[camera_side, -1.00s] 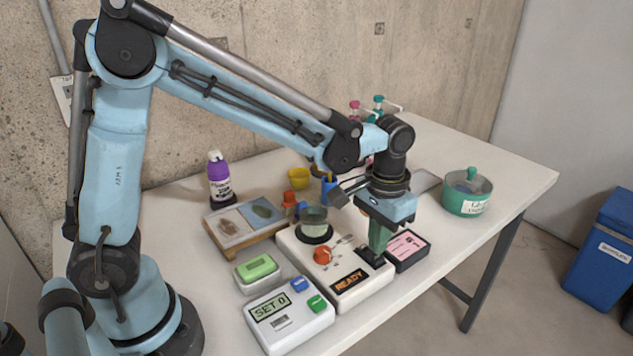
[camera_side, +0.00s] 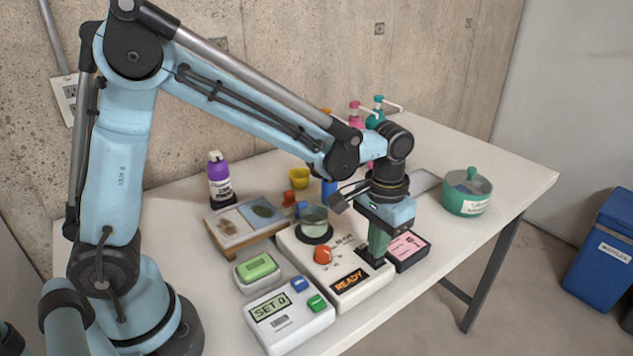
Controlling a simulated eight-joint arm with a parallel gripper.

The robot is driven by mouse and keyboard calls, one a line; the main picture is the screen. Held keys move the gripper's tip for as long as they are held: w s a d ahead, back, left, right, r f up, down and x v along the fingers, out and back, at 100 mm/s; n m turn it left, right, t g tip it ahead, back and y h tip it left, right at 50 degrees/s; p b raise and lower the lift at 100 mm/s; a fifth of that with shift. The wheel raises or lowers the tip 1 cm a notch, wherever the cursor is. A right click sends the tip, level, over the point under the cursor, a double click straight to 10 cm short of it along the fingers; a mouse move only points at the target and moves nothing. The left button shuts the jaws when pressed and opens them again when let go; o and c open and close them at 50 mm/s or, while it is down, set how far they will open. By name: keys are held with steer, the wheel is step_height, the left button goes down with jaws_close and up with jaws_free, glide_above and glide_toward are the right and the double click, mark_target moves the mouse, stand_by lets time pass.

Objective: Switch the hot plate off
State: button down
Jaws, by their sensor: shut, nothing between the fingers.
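The hot plate (camera_side: 350,298) is a white unit on the table with an orange-red knob (camera_side: 322,254) on its top and a dark display (camera_side: 349,281) reading READY in orange. A glass vessel (camera_side: 314,221) stands on its dark round heating spot. My gripper (camera_side: 377,261) points down at the right part of the hot plate, to the right of the knob and display. Its fingers are shut and hold nothing. The fingers hide that part of the top, and I cannot tell whether the tips touch it.
A white scale (camera_side: 289,322) reading SET 0 stands in front to the left. A pink-labelled box (camera_side: 408,248) is close to the right of my gripper. A green lidded pot (camera_side: 466,192) stands further right. A framed tray (camera_side: 245,226) lies at left. The right front table is clear.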

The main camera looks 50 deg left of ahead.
steer(key=shift+f, duration=0.45)
stand_by(0.3)
steer(key=shift+r, duration=3.5)
steer(key=shift+s+a+r, duration=0.1)
steer(key=shift+a, duration=0.05)
steer(key=s+a+r+t, duration=0.1)
steer(key=s+a+t, duration=0.6)
steer(key=s+a, duration=0.1)
steer(key=shift+s+a+r, duration=0.2)
steer(key=shift+s+a, duration=0.2)
steer(key=shift+s, duration=0.4)
